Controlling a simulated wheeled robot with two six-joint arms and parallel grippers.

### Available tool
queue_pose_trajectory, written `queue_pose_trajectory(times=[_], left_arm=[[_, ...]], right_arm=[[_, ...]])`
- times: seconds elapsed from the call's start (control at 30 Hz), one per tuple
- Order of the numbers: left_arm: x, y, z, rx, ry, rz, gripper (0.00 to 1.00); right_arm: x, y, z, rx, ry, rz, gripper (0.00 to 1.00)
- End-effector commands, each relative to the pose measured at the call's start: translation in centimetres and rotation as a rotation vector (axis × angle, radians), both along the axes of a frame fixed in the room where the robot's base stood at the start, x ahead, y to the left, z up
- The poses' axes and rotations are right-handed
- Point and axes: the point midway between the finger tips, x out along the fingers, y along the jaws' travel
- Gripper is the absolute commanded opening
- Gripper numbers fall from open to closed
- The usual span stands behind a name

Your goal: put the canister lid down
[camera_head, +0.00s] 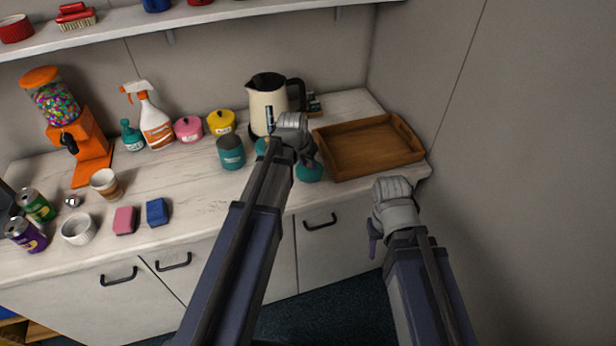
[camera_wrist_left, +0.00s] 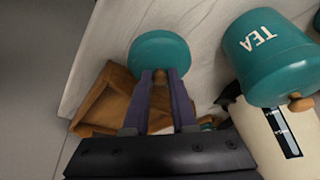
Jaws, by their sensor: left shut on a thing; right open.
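The teal canister lid (camera_head: 309,173) is in my left gripper (camera_head: 303,158), near the front edge of the counter, just left of the wooden tray. In the left wrist view my left gripper's fingers (camera_wrist_left: 160,76) are closed on the knob of the round lid (camera_wrist_left: 160,50). I cannot tell whether the lid touches the counter. A teal canister (camera_head: 231,154) with a dark top stands to the left. A teal canister marked TEA (camera_wrist_left: 262,60), with a wooden knob, shows in the left wrist view. My right gripper (camera_head: 374,238) is empty and open, in front of the cabinets.
The wooden tray (camera_head: 335,165) lies to the right and looks empty. A cream kettle (camera_head: 268,105) stands behind my left gripper. A pink pot (camera_head: 188,131) and a yellow pot (camera_head: 221,124) stand at the back. Bare counter (camera_head: 205,185) lies front left.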

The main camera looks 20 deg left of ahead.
Motion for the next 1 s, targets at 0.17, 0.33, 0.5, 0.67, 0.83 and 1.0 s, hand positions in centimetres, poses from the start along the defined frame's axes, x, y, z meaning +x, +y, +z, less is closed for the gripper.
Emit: queue_pose_trajectory(times=[0.17, 0.33, 0.5, 0.67, 0.83, 1.0], left_arm=[[0.0, 0.0, -0.4, 0.000, 0.000, 0.000, 0.00], [0.0, 0.0, -2.3, 0.000, 0.000, 0.000, 0.00], [0.0, 0.0, -3.9, 0.000, 0.000, 0.000, 0.00], [0.0, 0.0, -3.6, 0.000, 0.000, 0.000, 0.00], [0.0, 0.0, -3.8, 0.000, 0.000, 0.000, 0.00], [0.0, 0.0, -3.9, 0.000, 0.000, 0.000, 0.35]], right_arm=[[0.0, 0.0, -0.4, 0.000, 0.000, 0.000, 0.50], [0.0, 0.0, -2.3, 0.000, 0.000, 0.000, 0.50], [0.0, 0.0, -3.9, 0.000, 0.000, 0.000, 0.50], [0.0, 0.0, -3.6, 0.000, 0.000, 0.000, 0.50], [0.0, 0.0, -3.8, 0.000, 0.000, 0.000, 0.50], [0.0, 0.0, -3.9, 0.000, 0.000, 0.000, 0.50]])
